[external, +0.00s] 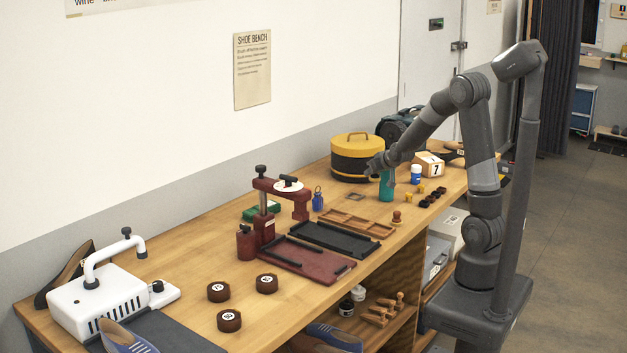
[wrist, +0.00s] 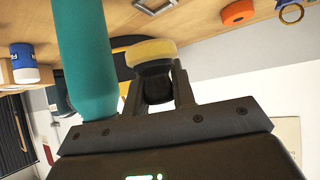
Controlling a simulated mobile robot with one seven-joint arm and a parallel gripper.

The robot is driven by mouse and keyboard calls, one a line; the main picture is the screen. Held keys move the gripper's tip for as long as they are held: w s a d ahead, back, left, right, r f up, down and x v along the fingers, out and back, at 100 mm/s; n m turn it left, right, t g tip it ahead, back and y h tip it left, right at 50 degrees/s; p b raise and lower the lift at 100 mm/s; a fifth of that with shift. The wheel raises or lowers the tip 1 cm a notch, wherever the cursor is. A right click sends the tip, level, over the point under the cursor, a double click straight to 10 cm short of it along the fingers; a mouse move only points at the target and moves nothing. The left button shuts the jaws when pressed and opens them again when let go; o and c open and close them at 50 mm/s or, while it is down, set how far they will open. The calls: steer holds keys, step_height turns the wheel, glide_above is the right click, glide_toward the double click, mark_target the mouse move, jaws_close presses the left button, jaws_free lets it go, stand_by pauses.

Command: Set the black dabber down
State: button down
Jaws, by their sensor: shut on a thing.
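My gripper (wrist: 158,88) is shut on the black dabber (wrist: 155,82), whose pale yellow pad (wrist: 142,53) points out beyond the fingers in the wrist view. In the external view my gripper (external: 376,167) is above the bench, in front of the yellow and black round box. The dabber cannot be made out there. A teal cylinder (wrist: 86,60) stands close beside the gripper; in the external view it is just below the wrist (external: 386,187). I cannot tell whether they touch.
The wooden bench (external: 190,267) holds the round box (external: 357,140), a wooden tray (external: 357,222), a black tray (external: 328,239), a red press (external: 264,222) and a box marked 7 (external: 429,165). Bare wood shows at the front left.

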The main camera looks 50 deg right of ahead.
steer(key=r, duration=0.5)
steer(key=shift+w+a+r, duration=0.1)
steer(key=shift+w+a, duration=0.15)
steer(key=shift+w, duration=0.15)
steer(key=w+a+n+y, duration=0.4)
steer(key=w+a, duration=0.9)
steer(key=a, duration=0.5)
steer(key=w+a+n+y, duration=0.45)
steer(key=w+a, duration=0.85)
steer(key=a, duration=0.5)
steer(key=w+a+f, duration=0.1)
steer(key=a+f, duration=0.2)
steer(key=f, duration=0.1)
steer(key=a+f, duration=0.3)
steer(key=w+a+f, duration=0.1)
steer(key=a+f, duration=0.2)
steer(key=f, duration=0.1)
steer(key=shift+w+a+f, duration=0.3)
steer(key=shift+a, duration=0.05)
steer(key=shift+w+a+f, duration=0.1)
steer(key=shift+a+f, duration=0.15)
steer(key=shift+a, duration=0.15)
steer(key=shift+f, duration=1.95)
steer(key=shift+f, duration=0.15)
